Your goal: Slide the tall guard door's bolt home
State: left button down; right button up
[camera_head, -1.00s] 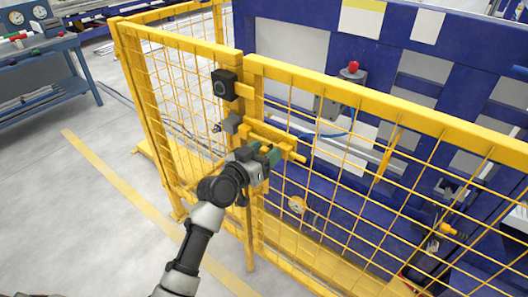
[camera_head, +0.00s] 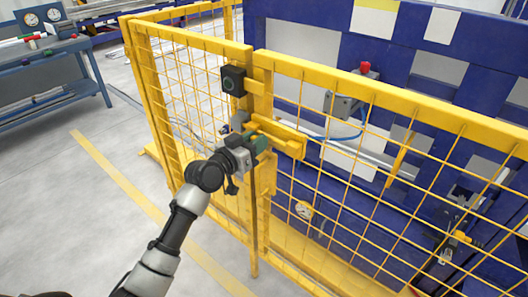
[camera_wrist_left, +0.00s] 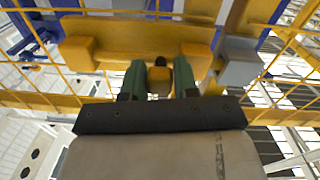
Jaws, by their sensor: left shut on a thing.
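The tall guard door (camera_head: 370,160) is a yellow mesh panel standing beside a yellow post. Its yellow bolt housing (camera_head: 285,141) is mounted across the door's upper left edge. A grey keeper block (camera_head: 239,121) sits to the left of the housing; it also shows in the wrist view (camera_wrist_left: 240,66). My left gripper (camera_head: 257,144) is at the housing's left part. In the wrist view its green fingers (camera_wrist_left: 159,82) are shut on the yellow bolt handle (camera_wrist_left: 159,80). Whether the bolt's tip is inside the keeper is hidden. My right gripper is not in view.
A black switch box (camera_head: 233,80) is on the post above the keeper. A blue machine panel with a red button (camera_head: 365,66) stands behind the mesh. A blue workbench (camera_head: 60,60) is at far left. The floor at left is clear.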

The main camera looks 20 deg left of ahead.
pick_arm(q)
jog(key=shift+a, duration=0.1)
jog(key=c, duration=0.9)
grip_release()
jog(key=shift+a, duration=0.15)
jog(key=shift+o, duration=0.3)
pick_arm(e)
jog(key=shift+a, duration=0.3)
pick_arm(q)
jog(key=b+v, duration=0.1)
jog(key=v, duration=0.9)
jog(key=shift+s+b, duration=0.35)
jog(key=shift+b, duration=0.05)
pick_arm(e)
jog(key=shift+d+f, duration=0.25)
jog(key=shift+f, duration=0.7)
pick_arm(q)
jog(key=shift+a+f, duration=0.1)
jog(key=shift+a, duration=0.05)
